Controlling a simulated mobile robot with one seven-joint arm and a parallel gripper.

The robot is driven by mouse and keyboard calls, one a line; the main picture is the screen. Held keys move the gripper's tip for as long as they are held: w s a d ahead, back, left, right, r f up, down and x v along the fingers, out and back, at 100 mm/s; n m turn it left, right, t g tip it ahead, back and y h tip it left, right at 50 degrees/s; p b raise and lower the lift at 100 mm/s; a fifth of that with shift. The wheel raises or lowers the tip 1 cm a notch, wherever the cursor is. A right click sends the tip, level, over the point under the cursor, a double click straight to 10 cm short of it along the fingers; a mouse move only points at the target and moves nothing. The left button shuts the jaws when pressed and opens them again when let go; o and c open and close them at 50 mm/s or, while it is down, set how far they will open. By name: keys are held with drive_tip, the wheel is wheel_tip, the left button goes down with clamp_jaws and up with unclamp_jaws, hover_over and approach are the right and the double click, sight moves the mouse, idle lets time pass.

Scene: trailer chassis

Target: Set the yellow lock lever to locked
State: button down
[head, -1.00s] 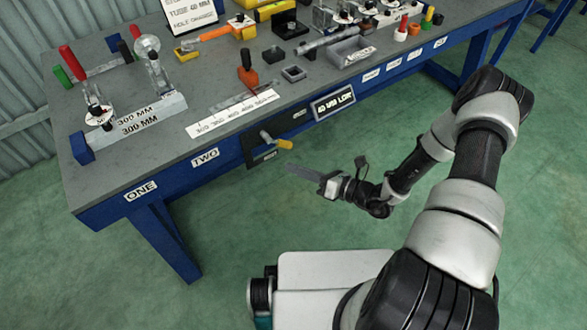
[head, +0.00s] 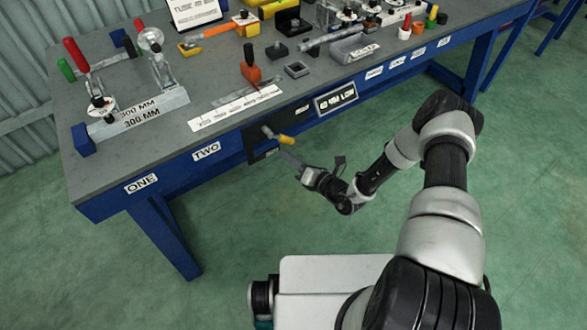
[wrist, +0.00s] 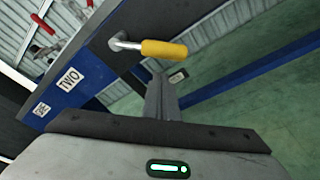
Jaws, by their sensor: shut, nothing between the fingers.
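The yellow lock lever (head: 285,139) sticks out from a dark plate (head: 258,143) on the bench's front edge, right of the TWO label. In the wrist view, the lever's yellow grip (wrist: 164,48) lies roughly level, pointing right from a metal pivot (wrist: 122,42). My gripper (head: 285,156) is shut and empty. Its fingertips are just below the lever in the head view. The shut fingers (wrist: 158,82) also show in the wrist view, pointing up toward the grip; whether they touch it I cannot tell.
The blue bench (head: 110,205) carries a 300 MM fixture (head: 150,115), a labelled white strip (head: 235,108) and several tools and blocks. A small display (head: 335,98) sits on the front edge right of the lever.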

drive_tip(key=shift+w+d+r, duration=0.25)
drive_tip(key=shift+w+r, duration=0.3)
drive_tip(key=shift+w, duration=0.1)
drive_tip(key=shift+d+r, duration=0.1)
drive_tip(key=shift+d, duration=0.1)
drive_tip(key=shift+w+a, duration=0.1)
